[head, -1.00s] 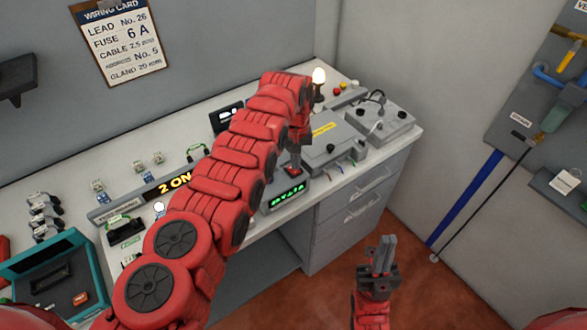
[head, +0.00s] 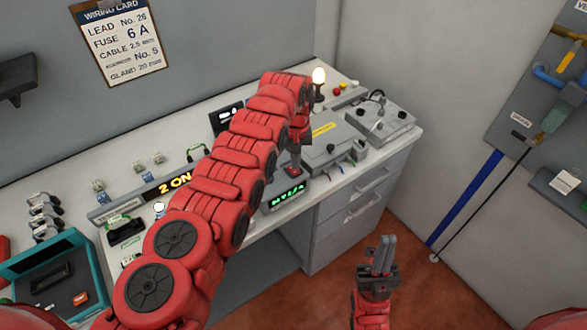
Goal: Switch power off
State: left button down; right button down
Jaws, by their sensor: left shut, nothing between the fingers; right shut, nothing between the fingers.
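A small grey device with a lit green display (head: 287,198) stands near the front edge of the bench. A small red part shows on its top, just behind the display; whether it is the power switch I cannot tell. My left gripper (head: 294,172) is shut and points down at this red part. It largely covers the part, and I cannot tell whether the tips touch it. My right gripper (head: 383,256) is shut and empty, pointing up in front of the drawers, away from the bench top.
A lit lamp (head: 319,77) stands behind my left wrist. A grey case with a yellow label (head: 323,129) and a grey box (head: 383,122) are on the right of the bench (head: 409,134). My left arm hides the middle. A teal case (head: 97,273) is at left.

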aim_at(296, 172)
pick_arm(q)
jog(key=shift+s+f+b, duration=0.1)
jog(key=shift+f+b, duration=0.8)
jog(key=shift+f, duration=0.1)
dwell(0.6)
jog(key=shift+r, duration=0.15)
jog(key=shift+r+p, duration=0.95)
jog(key=shift+p, duration=0.05)
notch_tip(296, 172, up, 2)
jog(key=shift+r+p, duration=0.15)
jog(key=shift+p, duration=0.45)
jog(key=shift+r, duration=1.3)
jog(key=shift+f, duration=0.1)
